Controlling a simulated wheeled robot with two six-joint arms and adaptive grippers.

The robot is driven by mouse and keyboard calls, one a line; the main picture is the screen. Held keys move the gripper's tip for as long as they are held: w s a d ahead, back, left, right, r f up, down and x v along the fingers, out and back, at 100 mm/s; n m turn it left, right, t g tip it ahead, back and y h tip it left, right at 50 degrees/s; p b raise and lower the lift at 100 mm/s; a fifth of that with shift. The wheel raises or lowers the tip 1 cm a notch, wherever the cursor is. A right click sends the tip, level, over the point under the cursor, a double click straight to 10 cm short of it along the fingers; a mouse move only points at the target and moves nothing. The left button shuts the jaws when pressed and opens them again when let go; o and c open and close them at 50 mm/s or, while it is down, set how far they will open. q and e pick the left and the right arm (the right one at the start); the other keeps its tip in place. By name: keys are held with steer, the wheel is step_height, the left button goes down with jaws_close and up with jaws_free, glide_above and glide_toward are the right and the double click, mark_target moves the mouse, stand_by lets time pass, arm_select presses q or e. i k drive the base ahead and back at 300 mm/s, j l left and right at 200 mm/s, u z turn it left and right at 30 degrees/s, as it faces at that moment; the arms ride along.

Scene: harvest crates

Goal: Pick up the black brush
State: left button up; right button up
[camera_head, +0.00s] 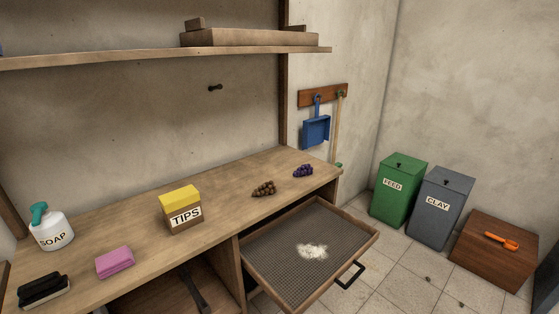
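The black brush (44,290) lies on the wooden workbench (140,221) at the near left, in the lower left corner of the head view. It has a dark body with a lighter strip along its lower edge. Nothing is touching it from above. Neither of my grippers shows in the head view.
Near the brush are a soap bottle (50,228) and a pink sponge (115,262). A TIPS box (184,214) stands mid-bench, with dark clusters (264,189) farther right. A mesh-bottomed drawer (275,258) is pulled out. FEED (400,192) and CLAY (440,210) bins stand right.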

mark_target(33, 295)
steer(key=u, duration=1.6)
